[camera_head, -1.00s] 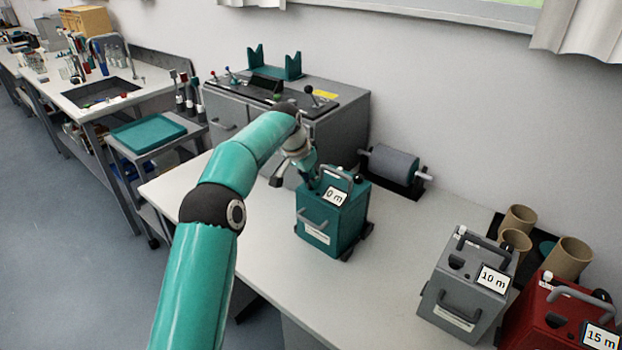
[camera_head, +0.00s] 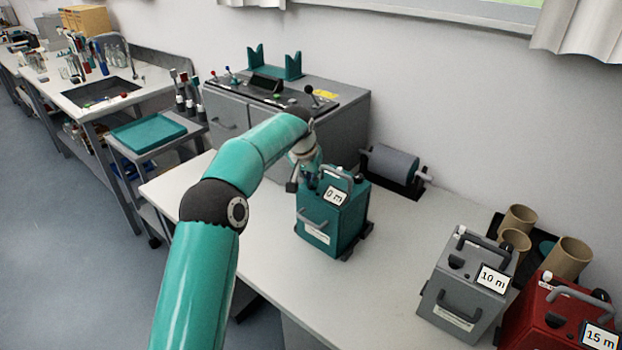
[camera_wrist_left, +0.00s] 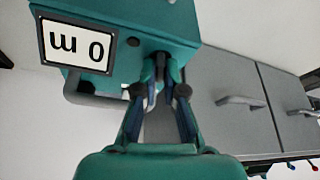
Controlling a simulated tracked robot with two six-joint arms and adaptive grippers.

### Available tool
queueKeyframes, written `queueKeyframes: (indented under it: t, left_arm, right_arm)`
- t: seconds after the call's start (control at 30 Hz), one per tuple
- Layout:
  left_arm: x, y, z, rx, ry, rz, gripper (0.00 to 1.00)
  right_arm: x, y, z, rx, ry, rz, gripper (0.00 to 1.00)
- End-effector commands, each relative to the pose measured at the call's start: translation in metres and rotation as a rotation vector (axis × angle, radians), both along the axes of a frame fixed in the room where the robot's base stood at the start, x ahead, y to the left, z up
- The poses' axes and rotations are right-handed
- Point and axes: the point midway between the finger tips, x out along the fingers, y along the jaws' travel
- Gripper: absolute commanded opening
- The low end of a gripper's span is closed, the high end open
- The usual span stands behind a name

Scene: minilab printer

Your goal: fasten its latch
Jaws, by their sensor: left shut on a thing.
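The teal box (camera_head: 333,222) labelled "0 m" stands upright on the white table, with a carry handle on top and a front handle. It also shows upside down in the left wrist view (camera_wrist_left: 125,55). My left gripper (camera_head: 311,182) is at the box's upper left side. In the left wrist view its fingers (camera_wrist_left: 160,80) are closed together on a small dark part at the box's edge, likely the latch. The fingers hide most of that part, so its position cannot be told. My right gripper is in neither view.
A grey box (camera_head: 465,285) labelled "10 m" and a red box (camera_head: 545,325) labelled "15 m" stand at the right. A grey roller (camera_head: 390,163) lies behind the teal box. A grey cabinet machine (camera_head: 340,120) stands behind. The table (camera_head: 270,250) left of the box is clear.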

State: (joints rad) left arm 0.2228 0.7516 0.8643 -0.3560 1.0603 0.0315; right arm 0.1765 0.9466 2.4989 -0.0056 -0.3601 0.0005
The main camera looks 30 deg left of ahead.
Motion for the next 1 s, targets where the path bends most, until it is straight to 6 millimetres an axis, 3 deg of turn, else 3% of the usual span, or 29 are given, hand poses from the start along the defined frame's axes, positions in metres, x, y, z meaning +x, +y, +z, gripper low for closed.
queueKeyframes:
  t: [0.57,1.0]
  left_arm:
    - [0.003,-0.006,0.004,0.002,-0.002,0.542,0.0]
    - [0.006,-0.007,0.005,0.001,-0.001,0.93,0.0]
  right_arm:
    - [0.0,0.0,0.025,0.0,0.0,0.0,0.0]
    - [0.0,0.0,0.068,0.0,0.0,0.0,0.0]
